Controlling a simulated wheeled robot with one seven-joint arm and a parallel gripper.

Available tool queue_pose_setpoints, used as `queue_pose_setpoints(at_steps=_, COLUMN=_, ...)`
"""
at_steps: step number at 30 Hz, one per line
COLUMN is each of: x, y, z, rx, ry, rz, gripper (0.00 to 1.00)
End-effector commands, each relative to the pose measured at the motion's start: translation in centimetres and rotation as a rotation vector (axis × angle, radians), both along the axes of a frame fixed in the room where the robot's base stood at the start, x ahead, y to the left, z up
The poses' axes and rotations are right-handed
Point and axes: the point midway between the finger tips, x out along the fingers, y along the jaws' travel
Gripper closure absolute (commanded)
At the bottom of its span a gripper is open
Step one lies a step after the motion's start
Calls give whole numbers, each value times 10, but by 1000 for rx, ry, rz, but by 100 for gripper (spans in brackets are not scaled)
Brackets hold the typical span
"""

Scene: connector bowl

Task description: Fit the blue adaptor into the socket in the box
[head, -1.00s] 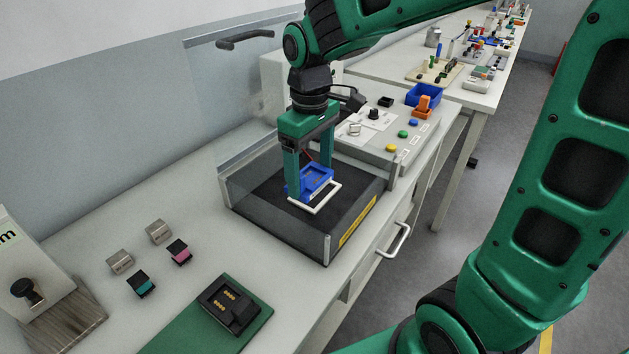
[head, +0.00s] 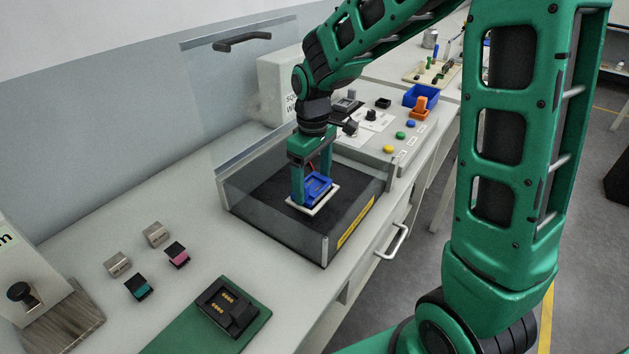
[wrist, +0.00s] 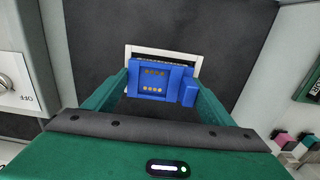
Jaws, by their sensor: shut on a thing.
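The blue adaptor (head: 319,184) is held between the fingers of my gripper (head: 312,186), inside the open box (head: 262,213). It is a blue block with gold contacts on its face and a small side block, seen in the wrist view (wrist: 153,83). My gripper (wrist: 163,86) is shut on its two sides. The socket's white frame (head: 333,196) lies on the dark box floor under the adaptor. In the wrist view the frame (wrist: 165,50) shows beyond the adaptor's top edge; its lower part is hidden. I cannot tell whether the adaptor touches the socket.
Clear walls surround the box, and a raised clear lid with a dark handle (head: 243,41) stands behind. A button panel (head: 372,140) is to the right. A green board with a black socket (head: 232,308) and several small connectors (head: 139,287) lie at the front left.

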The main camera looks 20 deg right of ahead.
Motion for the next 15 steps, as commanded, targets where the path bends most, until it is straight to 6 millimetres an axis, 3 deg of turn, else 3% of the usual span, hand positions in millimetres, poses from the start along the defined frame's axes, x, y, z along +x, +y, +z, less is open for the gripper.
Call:
queue_pose_setpoints(at_steps=3, x=-2, y=0, z=-4, rx=-1, ry=8, rz=0, gripper=71)
queue_pose_setpoints(at_steps=4, x=-3, y=0, z=-4, rx=-1, ry=9, rz=0, gripper=15)
queue_pose_setpoints(at_steps=6, x=-2, y=0, z=-4, rx=-1, ry=9, rz=0, gripper=3)
queue_pose_setpoints(at_steps=15, x=-2, y=0, z=-2, rx=-1, ry=5, rz=-1, gripper=3)
